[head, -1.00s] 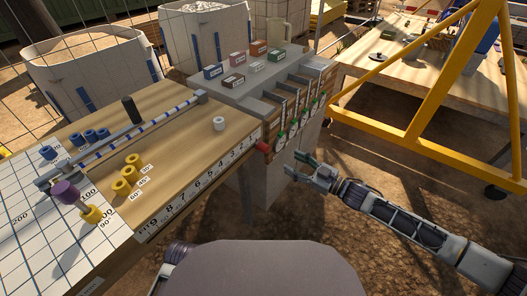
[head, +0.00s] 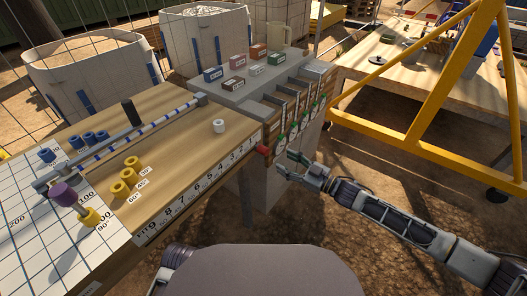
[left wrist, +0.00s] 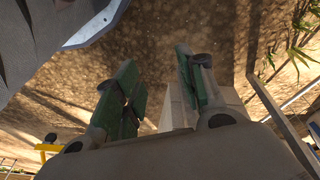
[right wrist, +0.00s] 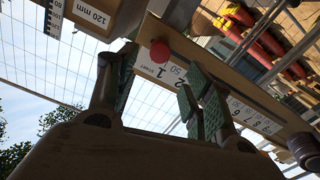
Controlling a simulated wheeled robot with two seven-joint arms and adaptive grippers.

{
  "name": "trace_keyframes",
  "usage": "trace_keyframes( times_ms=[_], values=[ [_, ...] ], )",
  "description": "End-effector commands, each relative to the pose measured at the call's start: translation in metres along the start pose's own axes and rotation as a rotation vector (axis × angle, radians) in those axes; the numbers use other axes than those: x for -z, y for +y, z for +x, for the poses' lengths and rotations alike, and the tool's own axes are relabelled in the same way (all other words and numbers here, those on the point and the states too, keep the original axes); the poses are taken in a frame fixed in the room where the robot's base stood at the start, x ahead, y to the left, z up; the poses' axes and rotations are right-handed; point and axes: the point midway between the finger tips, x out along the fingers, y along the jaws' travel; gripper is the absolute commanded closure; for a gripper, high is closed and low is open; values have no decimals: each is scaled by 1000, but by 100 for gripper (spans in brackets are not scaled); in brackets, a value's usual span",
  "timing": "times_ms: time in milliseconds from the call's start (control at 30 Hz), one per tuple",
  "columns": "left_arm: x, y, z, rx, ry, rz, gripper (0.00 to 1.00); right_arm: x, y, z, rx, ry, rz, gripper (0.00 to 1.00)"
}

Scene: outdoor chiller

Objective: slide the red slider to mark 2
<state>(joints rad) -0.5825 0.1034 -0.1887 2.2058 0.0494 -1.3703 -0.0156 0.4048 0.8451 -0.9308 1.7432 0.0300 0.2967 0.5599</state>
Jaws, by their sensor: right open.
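The red slider (head: 263,150) is a small red knob at the right end of the numbered strip (head: 196,188) on the wooden table's front edge. In the right wrist view the red slider (right wrist: 160,52) sits beside the label with 1, with mark 2 (right wrist: 146,65) close by. My right gripper (head: 287,164) is open just right of the slider, apart from it. In the right wrist view the knob shows between the open fingers (right wrist: 160,80). My left gripper (left wrist: 158,80) is open and empty over bare ground; the head view does not show its fingers.
The wooden table (head: 180,135) carries yellow cylinders (head: 122,182), blue cylinders and a white ring (head: 218,126). A grey bench (head: 240,90) with small boxes and green-tipped gauges stands beside the slider. A yellow frame (head: 435,95) stands at right. Open ground lies below my right arm.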

Motion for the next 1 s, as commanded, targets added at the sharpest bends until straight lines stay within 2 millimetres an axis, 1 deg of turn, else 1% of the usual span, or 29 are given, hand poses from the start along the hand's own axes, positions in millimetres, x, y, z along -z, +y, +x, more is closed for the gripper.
trace_keyframes(
  times_ms=[33, 333, 667, 800, 1000],
  values=[
    [0, 0, 0, -1, 1, 0, 60, 0, 0, 6, 0, 2, 0, 49],
    [4, 2, -10, -5, 20, 2, 60, 0, 1, 35, -1, 2, 0, 49],
    [2, 6, -17, -13, 32, 4, 60, -1, 0, 70, 0, 1, 1, 49],
    [4, 7, -22, -15, 40, 5, 60, -1, 0, 84, 0, 1, 0, 49],
    [10, 8, -30, -16, 59, 7, 60, -1, 0, 100, 0, 0, 2, 49]
  ],
)
